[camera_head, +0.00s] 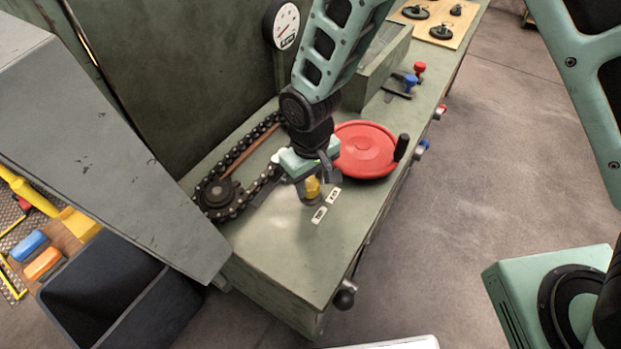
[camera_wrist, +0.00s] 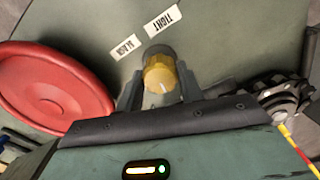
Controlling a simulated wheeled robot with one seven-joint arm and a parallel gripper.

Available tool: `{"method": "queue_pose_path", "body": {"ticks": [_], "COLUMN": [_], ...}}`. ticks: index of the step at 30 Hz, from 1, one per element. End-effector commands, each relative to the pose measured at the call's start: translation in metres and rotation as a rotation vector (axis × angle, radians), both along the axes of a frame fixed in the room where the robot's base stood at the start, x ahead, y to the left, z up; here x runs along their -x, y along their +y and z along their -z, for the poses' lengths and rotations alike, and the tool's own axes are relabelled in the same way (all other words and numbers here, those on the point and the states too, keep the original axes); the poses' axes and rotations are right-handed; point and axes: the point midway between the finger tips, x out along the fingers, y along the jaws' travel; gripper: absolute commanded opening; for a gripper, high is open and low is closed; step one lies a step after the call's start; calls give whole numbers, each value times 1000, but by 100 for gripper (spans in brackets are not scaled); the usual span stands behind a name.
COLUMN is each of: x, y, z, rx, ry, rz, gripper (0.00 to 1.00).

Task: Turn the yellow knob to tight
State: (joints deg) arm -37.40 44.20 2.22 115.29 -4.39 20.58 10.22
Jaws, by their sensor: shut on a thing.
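The yellow knob (camera_head: 313,187) stands upright on the green bench top and also shows in the wrist view (camera_wrist: 159,70). A short white mark shows on its face, but which label it points to is not clear. The TIGHT label (camera_wrist: 163,20) and the SLACK label (camera_wrist: 123,47) lie on the bench just beyond the knob in the wrist view. SLACK is nearer the red wheel. My gripper (camera_wrist: 160,88) is shut on the knob, with one finger on each side. In the head view my gripper (camera_head: 308,186) comes down on it from above, partly hiding it.
A red handwheel (camera_head: 365,150) with a black handle is close beside my gripper. A chain on sprockets (camera_head: 218,195) lies on the other side. A gauge (camera_head: 284,25) is at the back. The bench top in front of the labels is clear.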

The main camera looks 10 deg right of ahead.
Motion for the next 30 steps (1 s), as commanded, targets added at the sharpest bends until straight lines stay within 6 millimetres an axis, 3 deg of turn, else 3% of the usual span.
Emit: {"method": "queue_pose_path", "body": {"ticks": [30], "x": [0], "y": [0], "z": [-1], "rx": [-1], "ry": [2], "rz": [-965], "gripper": [15]}}
